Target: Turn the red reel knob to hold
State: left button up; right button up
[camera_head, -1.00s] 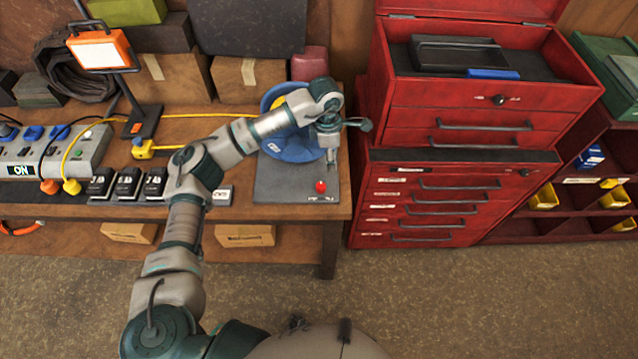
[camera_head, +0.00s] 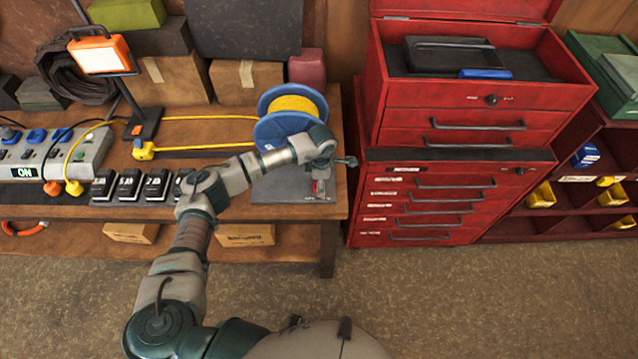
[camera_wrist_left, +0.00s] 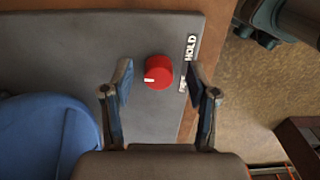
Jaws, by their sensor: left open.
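The red knob (camera_wrist_left: 158,72) sits on a grey plate (camera_wrist_left: 170,28) in the left wrist view, its white mark pointing left. A white HOLD label (camera_wrist_left: 190,47) is to its upper right; a second label below that is partly hidden by a finger. My left gripper (camera_wrist_left: 160,80) is open, with one finger on each side of the knob and a visible gap to each. In the head view my left gripper (camera_head: 320,182) is over the plate's front right and mostly covers the knob. The blue reel (camera_head: 282,132) with yellow cord stands behind it. My right gripper is not in view.
A red tool chest (camera_head: 440,195) stands close right of the bench. Several black packs (camera_head: 128,186) and a power strip (camera_head: 65,152) lie left on the bench.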

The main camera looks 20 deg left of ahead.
pick_arm(q)
jog(key=shift+d+f, duration=0.15)
jog(key=shift+f, duration=0.3)
jog(key=shift+a+f, duration=0.1)
jog(key=shift+a, duration=0.85)
jog(key=shift+c, duration=0.3)
jog(key=shift+a+f, duration=0.1)
jog(key=shift+a, duration=0.25)
jog(key=c, duration=0.8)
jog(key=shift+s+d, duration=0.1)
jog(key=shift+d, duration=0.05)
grip_shut()
jog(key=shift+d, duration=0.5)
jog(key=shift+d+r, duration=0.2)
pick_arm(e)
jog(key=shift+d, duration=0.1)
